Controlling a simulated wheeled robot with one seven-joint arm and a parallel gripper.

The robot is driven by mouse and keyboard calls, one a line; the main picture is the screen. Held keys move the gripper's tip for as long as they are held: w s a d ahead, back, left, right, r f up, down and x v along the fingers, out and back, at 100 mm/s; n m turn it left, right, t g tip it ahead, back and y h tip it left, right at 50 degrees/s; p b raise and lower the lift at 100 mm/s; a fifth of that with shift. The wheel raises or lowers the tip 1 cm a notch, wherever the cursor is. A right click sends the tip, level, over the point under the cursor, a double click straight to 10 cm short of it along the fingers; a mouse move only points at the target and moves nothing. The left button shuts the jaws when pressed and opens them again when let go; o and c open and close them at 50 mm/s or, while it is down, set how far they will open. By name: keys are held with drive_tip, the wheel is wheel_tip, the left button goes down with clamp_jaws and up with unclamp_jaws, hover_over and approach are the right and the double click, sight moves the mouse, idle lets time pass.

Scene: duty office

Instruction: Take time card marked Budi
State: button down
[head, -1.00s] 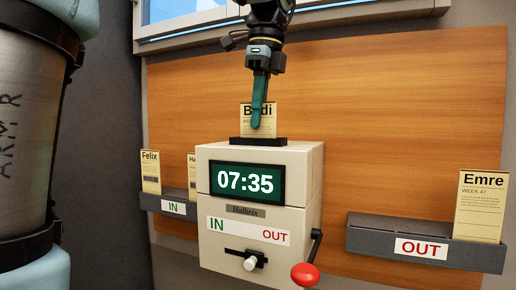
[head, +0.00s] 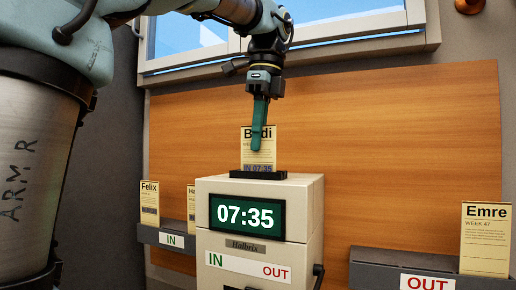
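The time card marked Budi (head: 271,150) stands upright in the black slot (head: 258,175) on top of the white time clock (head: 258,235). A printed line reading IN 07:35 shows on the card just above the slot. My gripper (head: 256,146) comes down from above and is seen edge-on, with a green finger across the card's front that hides part of the name. The far finger is hidden, but the card has risen together with the gripper, so it is shut on the card. The card's lower end is hidden behind the slot's edge.
The IN rack (head: 150,234) at left holds the Felix card (head: 149,205) and another partly hidden card (head: 191,205). The OUT rack (head: 375,262) at right holds the Emre card (head: 485,240); its left part is empty. A wooden board (head: 400,150) stands behind.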

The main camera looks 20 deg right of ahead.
wheel_tip(320, 180, up, 16)
drive_tip(key=p, duration=0.9)
